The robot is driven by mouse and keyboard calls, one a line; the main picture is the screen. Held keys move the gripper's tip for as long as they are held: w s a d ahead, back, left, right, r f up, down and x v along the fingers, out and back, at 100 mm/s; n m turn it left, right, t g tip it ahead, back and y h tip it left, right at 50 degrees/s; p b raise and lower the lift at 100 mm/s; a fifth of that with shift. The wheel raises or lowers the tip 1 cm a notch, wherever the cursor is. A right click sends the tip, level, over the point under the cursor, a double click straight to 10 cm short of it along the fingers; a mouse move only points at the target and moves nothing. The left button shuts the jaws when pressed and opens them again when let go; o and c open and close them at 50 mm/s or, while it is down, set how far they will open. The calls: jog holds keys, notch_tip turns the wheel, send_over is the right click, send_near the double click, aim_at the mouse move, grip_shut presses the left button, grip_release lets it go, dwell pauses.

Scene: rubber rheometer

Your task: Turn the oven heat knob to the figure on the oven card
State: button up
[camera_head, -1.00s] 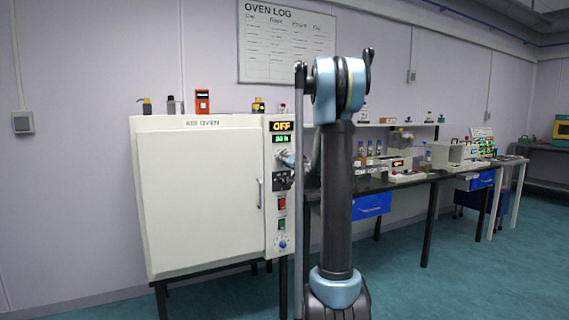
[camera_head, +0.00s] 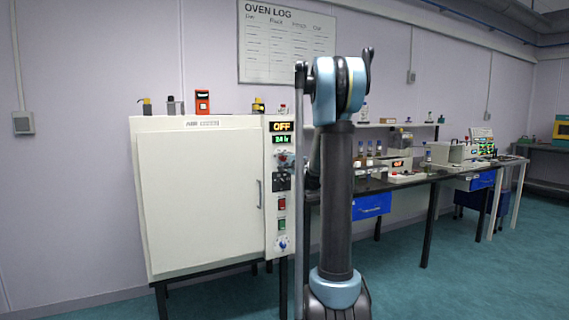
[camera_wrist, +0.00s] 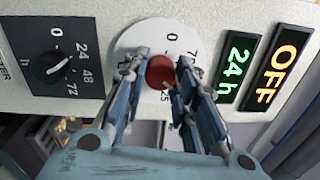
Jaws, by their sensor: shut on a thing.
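The white oven (camera_head: 200,200) has a control strip on its right side. The red heat knob (camera_wrist: 160,71) sits on a round white dial (camera_wrist: 130,40) marked 0, with other figures partly covered. My gripper (camera_wrist: 160,75) is shut on the red knob, one finger on each side. The knob also shows in the head view (camera_head: 282,158). The displays read OFF (camera_wrist: 276,67) and 24 h (camera_wrist: 235,68). I cannot make out the oven card. The knob's pointer is hidden.
A black timer knob (camera_wrist: 50,70) with figures 0, 24, 48 and 72 lies close to my gripper. The strip also carries a red switch (camera_head: 282,202), a green switch (camera_head: 281,225) and a blue knob (camera_head: 282,243). A bench (camera_head: 400,182) with bottles stands to the right.

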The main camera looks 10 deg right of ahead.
jog(key=m, duration=0.4)
jog(key=shift+s+f+m, duration=0.1)
jog(key=shift+m, duration=0.2)
jog(key=shift+o, duration=0.2)
jog(key=shift+a+m, duration=0.1)
jog(key=shift+m, duration=1.6)
jog(key=shift+c, duration=0.2)
jog(key=o, duration=1.1)
jog(key=shift+v, duration=5.9)
